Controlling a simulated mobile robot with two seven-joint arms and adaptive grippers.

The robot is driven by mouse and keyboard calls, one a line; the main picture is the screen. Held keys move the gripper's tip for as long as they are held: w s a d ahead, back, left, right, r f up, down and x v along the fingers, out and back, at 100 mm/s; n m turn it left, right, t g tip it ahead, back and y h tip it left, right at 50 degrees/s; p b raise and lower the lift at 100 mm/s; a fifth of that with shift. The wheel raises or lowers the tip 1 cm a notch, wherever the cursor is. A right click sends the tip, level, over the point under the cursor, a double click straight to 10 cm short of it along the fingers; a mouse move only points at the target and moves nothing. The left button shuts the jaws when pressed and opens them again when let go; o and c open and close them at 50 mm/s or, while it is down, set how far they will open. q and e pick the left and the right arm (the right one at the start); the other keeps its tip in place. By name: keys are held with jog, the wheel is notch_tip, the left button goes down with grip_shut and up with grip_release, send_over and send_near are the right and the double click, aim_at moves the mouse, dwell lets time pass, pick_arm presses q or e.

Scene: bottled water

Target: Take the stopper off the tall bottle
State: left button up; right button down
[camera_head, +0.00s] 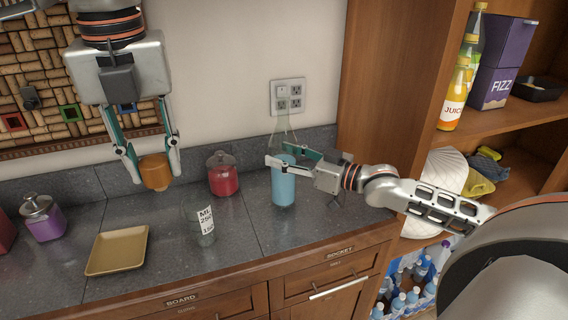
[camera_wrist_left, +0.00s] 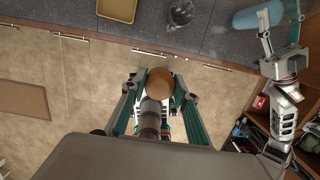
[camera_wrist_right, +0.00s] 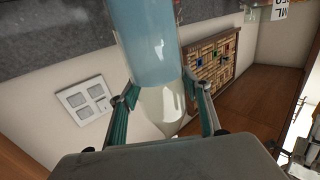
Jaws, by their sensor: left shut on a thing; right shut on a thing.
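The tall bottle (camera_head: 284,184) stands on the counter, clear glass with blue liquid and a narrow neck. My right gripper (camera_head: 277,160) is shut around its upper body; the bottle (camera_wrist_right: 150,40) also fills the top of the right wrist view. The bottle's neck is open at the top in the head view. My left gripper (camera_head: 152,172) is shut on the brown stopper (camera_head: 156,172), held in the air to the left of the bottle and apart from it. The stopper (camera_wrist_left: 160,83) also shows between the fingers in the left wrist view.
On the counter are a square tan tray (camera_head: 118,251), a measuring glass (camera_head: 203,226), a red jar (camera_head: 222,176) and a purple jar (camera_head: 43,217). A wall socket (camera_head: 288,97) is behind the bottle. A wooden shelf (camera_head: 388,110) stands to the right.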

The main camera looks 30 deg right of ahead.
jog(key=shift+f, duration=0.95)
jog(key=c, duration=1)
grip_release()
jog(key=shift+f, duration=0.3)
jog(key=shift+c, duration=0.2)
jog(key=shift+s+r, duration=0.1)
jog(key=p+v, duration=0.1)
jog(key=v, duration=1.1)
